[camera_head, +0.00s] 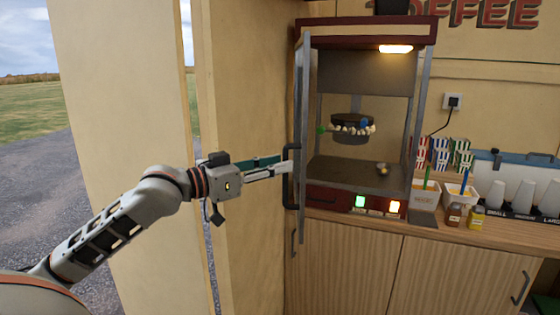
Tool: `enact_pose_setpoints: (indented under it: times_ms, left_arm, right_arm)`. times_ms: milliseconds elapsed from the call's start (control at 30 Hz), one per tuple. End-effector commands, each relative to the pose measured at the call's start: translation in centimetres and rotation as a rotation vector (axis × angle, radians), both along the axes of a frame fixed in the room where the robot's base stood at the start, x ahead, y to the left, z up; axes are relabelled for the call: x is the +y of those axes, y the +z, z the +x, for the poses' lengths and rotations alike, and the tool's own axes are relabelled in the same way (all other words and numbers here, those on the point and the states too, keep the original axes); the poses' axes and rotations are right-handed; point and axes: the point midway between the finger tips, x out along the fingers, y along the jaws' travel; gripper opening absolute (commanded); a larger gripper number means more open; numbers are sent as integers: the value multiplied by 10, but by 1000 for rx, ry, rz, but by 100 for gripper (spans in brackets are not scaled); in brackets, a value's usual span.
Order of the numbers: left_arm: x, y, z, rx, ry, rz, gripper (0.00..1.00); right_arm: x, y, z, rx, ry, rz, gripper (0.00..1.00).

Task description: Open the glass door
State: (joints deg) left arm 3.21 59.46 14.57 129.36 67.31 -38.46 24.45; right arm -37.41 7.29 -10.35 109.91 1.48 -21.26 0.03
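The popcorn machine (367,26) stands on the wooden counter with its front open to view. Its glass door (304,110) is swung out on the left side and shows nearly edge-on, its lower end reaching below the counter edge. The dark door handle (288,196) is on the door's left side. My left gripper (287,169) points right, with its fingertips at the middle of the handle. I cannot tell whether the fingers are closed around it or only beside it. My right gripper is not in view.
Inside the machine is a dark kettle (350,136) with popcorn around it. Striped boxes (440,153), small tubs (426,192), bottles (476,217) and white cups (523,196) stand to the right. A wall panel (245,70) rises close to the left of the door.

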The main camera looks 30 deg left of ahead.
Motion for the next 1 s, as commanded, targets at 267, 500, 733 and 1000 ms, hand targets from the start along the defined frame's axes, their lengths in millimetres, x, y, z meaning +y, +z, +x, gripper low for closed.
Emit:
enact_pose_setpoints:
  times_ms: [267,500,733,1000]
  left_arm:
    - [-5,0,11,1,-1,1,27]
    - [-6,0,12,0,-1,2,27]
    - [-6,0,12,0,-1,2,0]
    - [3,-4,8,3,-2,6,0]
  right_arm:
    - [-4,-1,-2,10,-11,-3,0]
    - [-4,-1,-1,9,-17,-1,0]
    - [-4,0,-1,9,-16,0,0]
    - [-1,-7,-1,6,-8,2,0]
